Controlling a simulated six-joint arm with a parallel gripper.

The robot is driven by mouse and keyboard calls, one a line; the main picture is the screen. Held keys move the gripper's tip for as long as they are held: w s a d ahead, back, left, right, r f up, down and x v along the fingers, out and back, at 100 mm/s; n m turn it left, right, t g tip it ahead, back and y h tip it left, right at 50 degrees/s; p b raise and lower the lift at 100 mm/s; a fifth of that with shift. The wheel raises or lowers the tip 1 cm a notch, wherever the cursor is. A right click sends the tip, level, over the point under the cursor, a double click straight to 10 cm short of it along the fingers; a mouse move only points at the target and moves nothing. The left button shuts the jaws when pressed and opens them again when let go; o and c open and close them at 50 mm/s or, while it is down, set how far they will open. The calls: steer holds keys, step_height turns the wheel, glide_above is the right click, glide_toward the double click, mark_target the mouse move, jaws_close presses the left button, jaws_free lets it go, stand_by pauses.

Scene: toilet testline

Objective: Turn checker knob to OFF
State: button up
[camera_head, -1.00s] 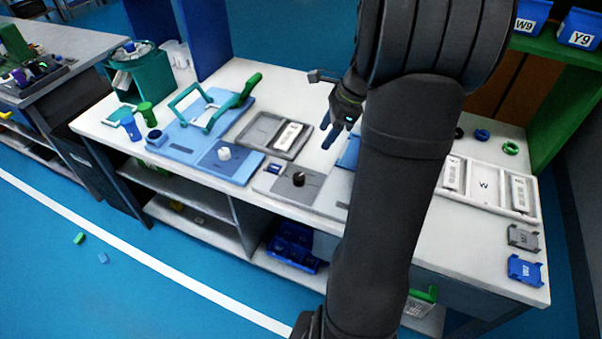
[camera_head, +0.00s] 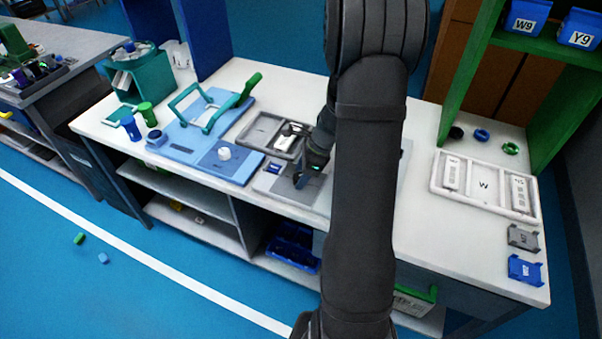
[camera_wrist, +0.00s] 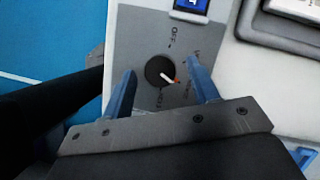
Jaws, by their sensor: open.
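The checker knob (camera_wrist: 160,71) is a round black knob on a grey panel (camera_wrist: 150,25) in the wrist view. Its white pointer aims to the lower right, with an orange tip, away from the OFF label (camera_wrist: 174,34) above the knob. Other labels on the panel are partly hidden or too blurred to read. My gripper (camera_wrist: 162,66) is open, with one blue finger on each side of the knob; I cannot tell whether they touch it. In the head view my gripper (camera_head: 299,181) is down at the grey panel (camera_head: 268,183) and hides the knob.
A small blue display (camera_wrist: 191,6) sits just above the OFF label. A grey tray (camera_head: 251,132) lies behind. A white tray (camera_head: 475,207) lies to the right on the white table.

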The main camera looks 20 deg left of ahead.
steer(key=shift+f, duration=0.25)
steer(key=c, duration=1)
